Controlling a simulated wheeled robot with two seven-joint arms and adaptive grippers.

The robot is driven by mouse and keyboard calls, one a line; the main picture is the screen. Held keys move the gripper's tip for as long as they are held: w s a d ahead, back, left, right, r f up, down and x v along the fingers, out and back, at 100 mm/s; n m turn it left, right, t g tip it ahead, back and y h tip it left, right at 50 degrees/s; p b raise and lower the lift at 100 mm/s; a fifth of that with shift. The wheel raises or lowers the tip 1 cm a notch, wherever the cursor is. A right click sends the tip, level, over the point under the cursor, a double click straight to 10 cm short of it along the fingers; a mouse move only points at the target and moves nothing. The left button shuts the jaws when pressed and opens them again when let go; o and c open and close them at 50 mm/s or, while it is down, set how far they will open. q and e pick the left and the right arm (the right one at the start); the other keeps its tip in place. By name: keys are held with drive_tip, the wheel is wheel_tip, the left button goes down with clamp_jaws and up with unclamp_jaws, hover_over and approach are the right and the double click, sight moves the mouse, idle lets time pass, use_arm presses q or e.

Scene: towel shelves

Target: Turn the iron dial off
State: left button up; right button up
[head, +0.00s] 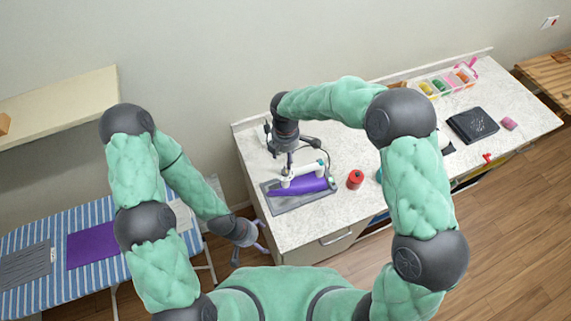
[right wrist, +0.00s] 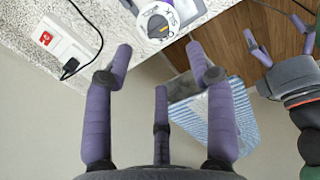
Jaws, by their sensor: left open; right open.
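The iron (head: 305,185) has a purple body and a white handle and lies on a grey rest (head: 292,205) on the counter. In the right wrist view, the iron's round white dial (right wrist: 157,21) shows at the top, with a grey knob, a yellow mark and the word SILK. My right gripper (head: 289,163) is above the iron's left end; its purple fingers (right wrist: 159,60) are spread and empty, apart from the dial in the wrist view. My left gripper (head: 254,244) is open and empty, low beside the counter's left front corner. The iron's underside is hidden.
A white socket block (right wrist: 62,47) with a red switch and black plug is near the dial. A red can (head: 355,179) stands right of the iron. A black book (head: 472,124) lies farther right. The striped ironing board (head: 150,222) is at the left.

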sight(285, 170)
wheel_tip(285, 170, down, 9)
drive_tip(key=shift+w+r+p, duration=0.1)
drive_tip(key=shift+p, duration=0.5)
drive_tip(key=shift+w+f, duration=0.1)
drive_tip(key=shift+f, duration=0.15)
clamp_jaws()
